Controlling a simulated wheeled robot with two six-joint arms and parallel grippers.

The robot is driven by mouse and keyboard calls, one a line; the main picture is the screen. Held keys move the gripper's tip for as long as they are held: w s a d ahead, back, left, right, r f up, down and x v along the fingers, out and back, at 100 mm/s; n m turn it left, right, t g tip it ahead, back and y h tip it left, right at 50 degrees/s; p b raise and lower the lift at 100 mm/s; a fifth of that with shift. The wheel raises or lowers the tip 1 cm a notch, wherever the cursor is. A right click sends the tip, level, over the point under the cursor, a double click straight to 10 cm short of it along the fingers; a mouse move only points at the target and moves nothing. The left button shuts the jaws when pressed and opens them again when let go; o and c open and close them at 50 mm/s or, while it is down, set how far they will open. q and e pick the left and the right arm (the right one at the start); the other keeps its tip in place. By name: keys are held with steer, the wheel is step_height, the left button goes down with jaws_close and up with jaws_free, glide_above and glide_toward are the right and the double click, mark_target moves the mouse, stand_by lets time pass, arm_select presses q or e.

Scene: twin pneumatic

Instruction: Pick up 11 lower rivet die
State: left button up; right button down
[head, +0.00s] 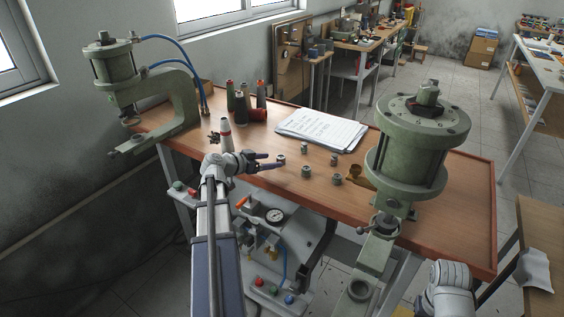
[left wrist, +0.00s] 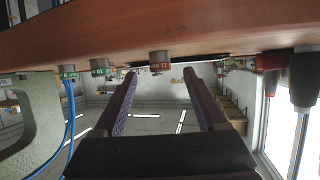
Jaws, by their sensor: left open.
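My left gripper (head: 277,161) is open over the wooden table, its two purple-grey fingers spread. A small grey metal die (head: 281,158) stands on the table at the fingertips. In the left wrist view, which is upside down, the die with a reddish band that appears to read 11 (left wrist: 160,62) is centred in the gap between the fingertips (left wrist: 160,72), just ahead of them and not gripped. Two more dies, one with a green band (left wrist: 100,67) and another (left wrist: 68,72), stand to its left there. My right gripper's fingers are out of view.
Several similar dies (head: 306,172) stand close to the right, beside a brass piece (head: 355,172). A green press (head: 420,150) stands on the right and another (head: 185,98) on the left.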

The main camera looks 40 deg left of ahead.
mark_target(278, 159)
arm_select(q)
steer(key=shift+b+x, duration=0.85)
steer(key=shift+x, duration=2.15)
steer(key=shift+r, duration=0.25)
steer(key=shift+c, duration=0.4)
jaws_close()
